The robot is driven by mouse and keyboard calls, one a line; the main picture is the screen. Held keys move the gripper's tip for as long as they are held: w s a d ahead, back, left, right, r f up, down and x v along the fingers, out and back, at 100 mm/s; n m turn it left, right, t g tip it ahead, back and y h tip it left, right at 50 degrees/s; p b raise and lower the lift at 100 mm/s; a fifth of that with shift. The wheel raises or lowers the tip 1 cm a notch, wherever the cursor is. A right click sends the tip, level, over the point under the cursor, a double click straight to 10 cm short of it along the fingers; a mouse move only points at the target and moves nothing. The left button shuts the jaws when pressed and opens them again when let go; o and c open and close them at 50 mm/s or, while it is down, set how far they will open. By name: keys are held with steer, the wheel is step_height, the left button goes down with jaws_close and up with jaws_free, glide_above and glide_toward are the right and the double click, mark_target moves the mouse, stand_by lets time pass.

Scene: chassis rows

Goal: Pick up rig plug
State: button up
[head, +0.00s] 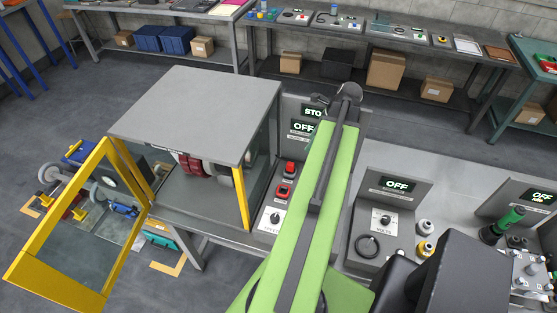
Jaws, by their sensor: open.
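I cannot single out the rig plug for certain in the head view. A black ring-shaped item (367,247) lies on the grey unit with the VOLTS knob, but I cannot tell whether it is a plug, a lead or a fixture. A dark, ribbed green-topped item (501,224) stands further right. My green arm reaches up the middle of the picture and covers part of the bench and panels. Its dark far joint shows beside the STO panel. My gripper's fingers do not show.
A grey-topped guard box (195,105) with an open yellow-framed door (85,225) stands left of my arm. Small bottles (425,228) stand right of the VOLTS unit. Back benches hold trays and boxes; open floor lies between.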

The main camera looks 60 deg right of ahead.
mark_target(291, 164)
steer(key=b+x, duration=1.1)
steer(key=x, duration=0.1)
steer(key=shift+w+a+f+b, duration=0.15)
steer(key=shift+w+f+b, duration=0.1)
steer(key=shift+f+b, duration=0.1)
steer(key=shift+w+r, duration=0.1)
steer(key=shift+r, duration=0.05)
steer(key=b+x, duration=0.4)
steer(key=x, duration=0.1)
steer(key=shift+w+a+b, duration=0.15)
steer(key=shift+a+b, duration=0.1)
steer(key=shift+b, duration=0.1)
steer(key=shift+r, duration=0.1)
jaws_close()
steer(key=shift+r+p, duration=0.1)
steer(key=shift+p, duration=0.2)
